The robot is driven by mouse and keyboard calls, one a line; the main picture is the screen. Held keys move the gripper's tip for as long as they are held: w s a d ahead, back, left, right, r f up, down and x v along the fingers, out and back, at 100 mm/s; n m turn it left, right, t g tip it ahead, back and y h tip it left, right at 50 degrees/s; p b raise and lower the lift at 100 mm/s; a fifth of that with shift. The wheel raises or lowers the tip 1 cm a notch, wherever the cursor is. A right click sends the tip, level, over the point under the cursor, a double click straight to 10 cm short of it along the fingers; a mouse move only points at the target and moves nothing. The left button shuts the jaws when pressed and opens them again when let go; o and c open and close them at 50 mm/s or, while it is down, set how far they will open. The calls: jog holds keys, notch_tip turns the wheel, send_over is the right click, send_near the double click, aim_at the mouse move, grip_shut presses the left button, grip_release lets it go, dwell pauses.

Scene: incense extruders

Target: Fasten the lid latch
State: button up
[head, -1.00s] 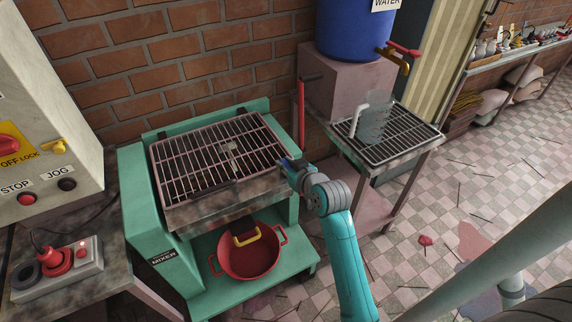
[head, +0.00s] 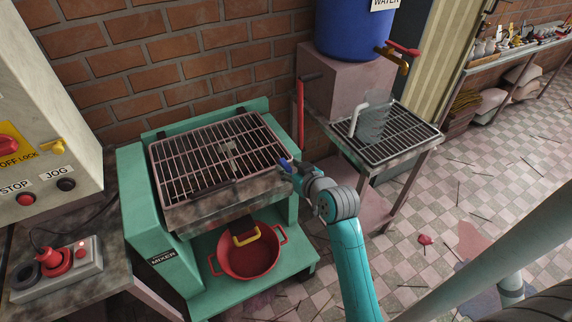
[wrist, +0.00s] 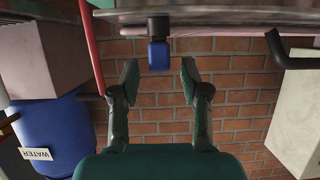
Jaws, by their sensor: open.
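The green mixer (head: 137,192) stands against the brick wall. Its barred lid (head: 178,159) lies down over the tank. A small blue block on a dark stem, seemingly the lid latch (head: 285,164), is at the right side of the mixer, near the lid's edge. In the wrist view, the latch (wrist: 159,55) shows between and slightly beyond my open fingertips, with gaps on both sides. My gripper (wrist: 159,76) is empty. In the head view, my gripper (head: 293,169) is just right of the latch, its fingers small and partly hidden. Whether the latch is fastened cannot be told.
A red pot (head: 247,262) sits on the mixer's lower shelf. A red upright lever (head: 301,115) stands behind my gripper. A stand with a grate (head: 399,132) and a clear jug (head: 373,122) is to the right.

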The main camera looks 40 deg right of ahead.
jog(key=v, duration=0.8)
jog(key=shift+s+r, duration=0.2)
jog(key=shift+s, duration=0.1)
jog(key=shift+a, duration=0.1)
jog(key=s+a+f, duration=0.9)
jog(key=s+a, duration=0.4)
jog(key=a, duration=0.1)
jog(key=s+a+r+n+y, duration=0.1)
jog(key=s+a, duration=0.2)
jog(key=s, duration=0.5)
jog(key=s+a+r+n+t+y, duration=0.1)
jog(key=s+a+r+n+y, duration=0.1)
jog(key=s, duration=0.6)
jog(key=shift+a+r+t+y, duration=0.2)
jog(key=shift+a+t+y, duration=0.1)
jog(key=shift+a, duration=0.45)
jog(key=shift+s, duration=0.1)
